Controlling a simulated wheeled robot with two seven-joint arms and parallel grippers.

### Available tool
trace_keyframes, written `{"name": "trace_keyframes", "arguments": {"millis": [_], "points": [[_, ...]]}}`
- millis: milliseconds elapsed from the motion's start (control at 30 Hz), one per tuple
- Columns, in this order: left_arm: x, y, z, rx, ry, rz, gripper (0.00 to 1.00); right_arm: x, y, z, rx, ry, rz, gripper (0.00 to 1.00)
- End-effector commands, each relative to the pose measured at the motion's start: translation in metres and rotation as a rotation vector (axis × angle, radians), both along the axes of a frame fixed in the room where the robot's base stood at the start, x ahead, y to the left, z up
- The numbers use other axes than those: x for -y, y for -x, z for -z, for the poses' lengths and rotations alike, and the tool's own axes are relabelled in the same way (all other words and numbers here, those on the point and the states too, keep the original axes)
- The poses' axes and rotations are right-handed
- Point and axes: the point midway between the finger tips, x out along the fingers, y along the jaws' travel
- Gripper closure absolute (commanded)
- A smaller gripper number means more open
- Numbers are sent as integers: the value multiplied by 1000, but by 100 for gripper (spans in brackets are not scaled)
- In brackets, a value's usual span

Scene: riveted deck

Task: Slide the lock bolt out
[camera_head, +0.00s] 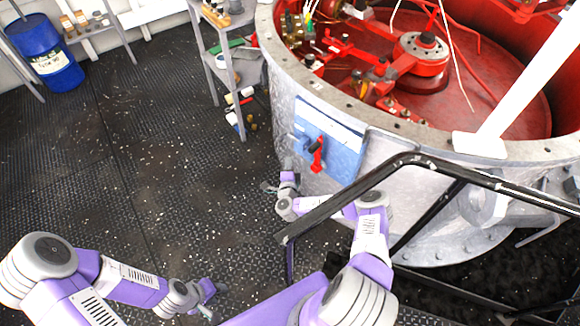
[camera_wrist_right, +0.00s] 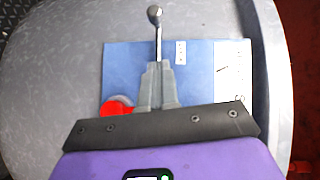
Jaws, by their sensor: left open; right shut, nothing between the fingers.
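A blue panel (camera_head: 343,152) is on the curved grey wall of the big tank, with a red handle (camera_head: 317,155) on its front. The blue panel (camera_wrist_right: 215,75) fills the middle of the right wrist view, and a red part (camera_wrist_right: 118,108) shows beside the fingers. A thin metal rod with a ball knob (camera_wrist_right: 155,15), perhaps the lock bolt, sticks out past my right fingertips; its lower end is hidden. My right gripper (camera_head: 288,165) is shut and empty, close to the panel's lower left; its fingers (camera_wrist_right: 158,75) overlap the panel. My left gripper (camera_head: 213,290) is open, low over the floor.
A black railing (camera_head: 400,165) stands in front of the tank near my right arm. The tank's rim (camera_head: 300,85) surrounds red machinery. A shelf stand (camera_head: 238,110) is left of the tank and a blue drum (camera_head: 45,55) is at the far left. The floor between is clear.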

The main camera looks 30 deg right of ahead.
Motion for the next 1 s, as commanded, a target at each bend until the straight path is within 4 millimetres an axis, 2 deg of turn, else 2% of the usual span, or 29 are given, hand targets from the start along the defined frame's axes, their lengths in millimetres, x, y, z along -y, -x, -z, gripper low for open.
{"name": "trace_keyframes", "arguments": {"millis": [100,267,1000], "points": [[0,0,-8,-1,0,0,57,-9,16,-3,-2,-2,-1,100],[0,0,-10,-1,0,0,57,-14,26,-3,-1,0,1,100],[0,0,-10,0,0,0,57,-14,27,-2,-1,1,2,100]]}}
